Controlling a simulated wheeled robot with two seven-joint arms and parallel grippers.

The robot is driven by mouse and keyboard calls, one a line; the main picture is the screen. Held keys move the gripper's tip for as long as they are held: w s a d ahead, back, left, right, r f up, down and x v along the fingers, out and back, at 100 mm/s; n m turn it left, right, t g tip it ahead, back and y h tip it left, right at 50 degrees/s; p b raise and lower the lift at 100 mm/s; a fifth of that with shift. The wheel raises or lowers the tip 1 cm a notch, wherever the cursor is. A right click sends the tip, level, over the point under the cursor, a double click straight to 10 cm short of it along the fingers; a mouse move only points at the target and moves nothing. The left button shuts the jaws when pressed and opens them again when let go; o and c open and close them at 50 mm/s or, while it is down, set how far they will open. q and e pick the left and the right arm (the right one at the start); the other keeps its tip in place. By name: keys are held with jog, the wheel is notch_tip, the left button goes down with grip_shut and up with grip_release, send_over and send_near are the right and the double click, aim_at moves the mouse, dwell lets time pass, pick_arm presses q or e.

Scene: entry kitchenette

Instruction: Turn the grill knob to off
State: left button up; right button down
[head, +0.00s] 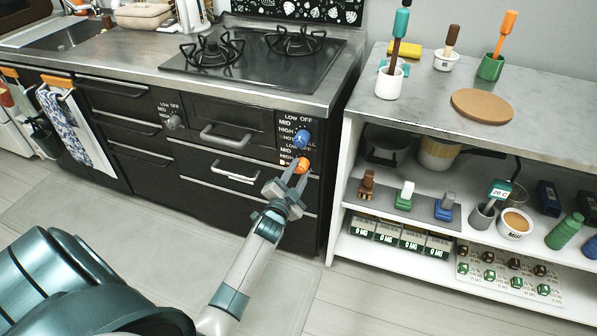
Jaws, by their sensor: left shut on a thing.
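The black kitchen front carries a blue knob (302,138) and, just below it, an orange knob (301,165), each beside printed LOW, MID, HIGH and OFF style markings. A grey knob (174,122) with similar markings sits further left. The lettering naming each knob is too small to read, so I cannot tell which is the grill knob. My left gripper (294,178) reaches up from below and is shut on the orange knob, its fingers partly covering it. The exact pointing of the orange knob is hard to tell. My right gripper is out of view.
Drawer and door handles (226,138) stick out left of the knobs. A cooktop (258,62) is above. A white shelf unit (343,190) with several small items stands close on the right. The floor (160,215) in front is clear.

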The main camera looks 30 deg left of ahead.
pick_arm(q)
jog(key=o, duration=1)
jog(key=shift+o, duration=0.2)
jog(key=v, duration=1.7)
jog(key=shift+s+d, duration=0.15)
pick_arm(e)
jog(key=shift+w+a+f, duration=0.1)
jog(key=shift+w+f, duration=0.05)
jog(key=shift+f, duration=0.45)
pick_arm(q)
jog(key=s+d+f+n+g+h+p, duration=0.2)
jog(key=s+d+f+g+p, duration=0.35)
jog(key=f, duration=0.65)
jog(key=s+d+f+n+g+h+p, duration=0.1)
jog(key=s+d+f+g+h+p, duration=0.15)
jog(key=s+d+f, duration=0.65)
jog(key=s+d+f+n+g+p, duration=0.1)
jog(key=s+d+f+g, duration=0.3)
jog(key=s+f, duration=0.5)
jog(key=shift+d+f+h+p, duration=0.25)
jog(key=shift+f+h+p, duration=0.1)
jog(key=shift+f+p, duration=0.4)
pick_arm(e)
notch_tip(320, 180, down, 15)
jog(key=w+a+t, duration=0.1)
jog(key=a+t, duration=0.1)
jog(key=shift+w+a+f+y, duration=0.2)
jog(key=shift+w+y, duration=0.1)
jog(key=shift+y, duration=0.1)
